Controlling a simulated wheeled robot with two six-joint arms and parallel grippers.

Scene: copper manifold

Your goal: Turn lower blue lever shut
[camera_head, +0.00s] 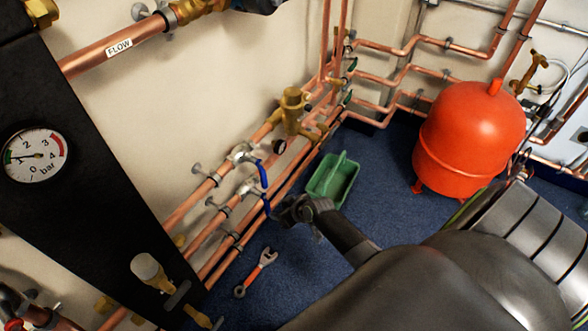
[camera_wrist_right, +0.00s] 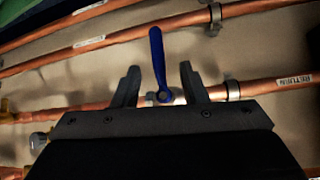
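The lower blue lever (camera_head: 267,207) sits on a valve of the lower wall pipe, just left of my right gripper (camera_head: 287,212) in the head view. In the right wrist view one blue lever (camera_wrist_right: 157,60) stands between the two fingers of my right gripper (camera_wrist_right: 159,82), its handle lying across its copper pipe (camera_wrist_right: 265,86). The fingers are open, with a gap on each side of the lever. The upper blue lever (camera_head: 262,175) is above the lower one in the head view. My left gripper is not in view.
A green tote (camera_head: 325,190) and an orange-handled wrench (camera_head: 258,270) are on the blue floor (camera_head: 300,262) near the pipes. A red tank (camera_head: 472,135) stands to the right. A dark panel with a pressure gauge (camera_head: 35,155) is at left. Brass fittings (camera_head: 292,110) rise behind the levers.

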